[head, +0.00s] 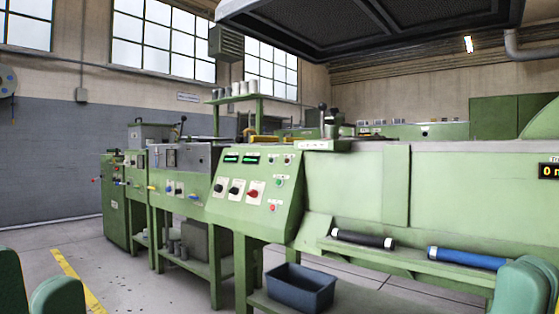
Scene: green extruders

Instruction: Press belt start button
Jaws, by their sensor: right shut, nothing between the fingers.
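A sloped green control panel (250,187) stands near the middle of the head view. It carries two dark displays with green digits (240,159), two black knobs (235,187) and a red knob (253,193). At its right are a green button (278,183) and, below it, a red button (272,208). The labels are too small to read, so I cannot tell which button is the belt start. My right gripper (522,288) is at the lower right edge, partly cut off, shut and empty, far from the panel.
A blue-grey bin (300,288) stands below the panel. A black roll (362,239) and a blue roll (465,258) lie on a low green ledge to the right. A dark hood (370,35) hangs above. Floor with a yellow line (75,277) is clear at left.

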